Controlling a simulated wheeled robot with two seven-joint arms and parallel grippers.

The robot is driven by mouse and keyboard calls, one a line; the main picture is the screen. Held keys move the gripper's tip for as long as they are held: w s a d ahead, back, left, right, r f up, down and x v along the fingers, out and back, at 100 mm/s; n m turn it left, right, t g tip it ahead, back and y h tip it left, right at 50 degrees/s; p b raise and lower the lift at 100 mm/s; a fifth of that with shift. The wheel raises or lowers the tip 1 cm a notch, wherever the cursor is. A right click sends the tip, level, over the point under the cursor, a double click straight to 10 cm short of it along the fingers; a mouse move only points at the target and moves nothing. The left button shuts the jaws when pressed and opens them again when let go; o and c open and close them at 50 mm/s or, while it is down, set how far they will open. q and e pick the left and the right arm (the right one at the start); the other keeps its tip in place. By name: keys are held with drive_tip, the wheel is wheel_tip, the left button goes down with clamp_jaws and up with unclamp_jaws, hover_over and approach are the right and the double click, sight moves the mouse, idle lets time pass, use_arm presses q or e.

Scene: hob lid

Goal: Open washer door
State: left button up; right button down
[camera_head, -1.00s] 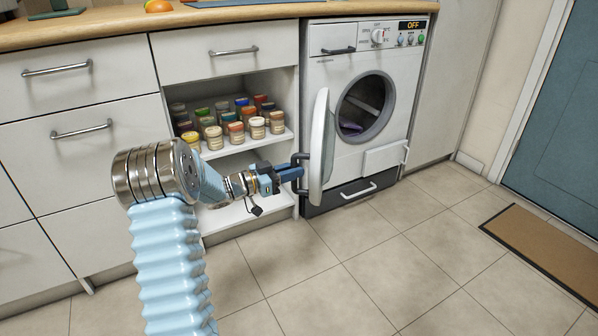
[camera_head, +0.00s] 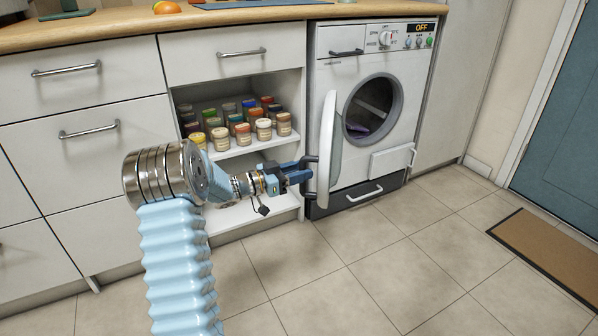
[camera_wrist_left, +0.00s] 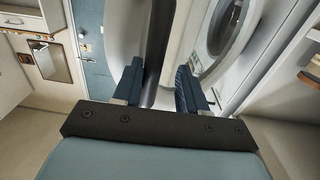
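The washer door (camera_head: 328,150) stands swung far out from the white washing machine (camera_head: 350,75), seen nearly edge-on in the head view. Its dark handle (camera_head: 313,174) is on the outer side, facing left. My left gripper (camera_head: 305,172) is at this handle. In the left wrist view its two blue fingers (camera_wrist_left: 160,92) are well apart, with the dark handle strip (camera_wrist_left: 158,45) between them; I see no firm clamping. The round drum opening (camera_head: 373,108) is uncovered and holds purple cloth (camera_head: 359,128). My right gripper is not in view.
An open shelf with several jars (camera_head: 240,132) stands left of the washer, below a drawer (camera_head: 232,52). White drawers (camera_head: 80,100) are further left. A small flap (camera_head: 391,160) juts at the washer's lower right. The tiled floor (camera_head: 385,255) in front is clear, with a brown mat (camera_head: 545,255) at right.

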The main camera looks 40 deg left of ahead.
use_arm(q)
drive_tip(key=shift+s, duration=0.1)
drive_tip(key=p+v, duration=0.1)
drive_tip(key=v, duration=1.2)
drive_tip(key=shift+s+a, duration=0.2)
drive_tip(key=shift+s, duration=0.1)
drive_tip(key=shift+w, duration=0.1)
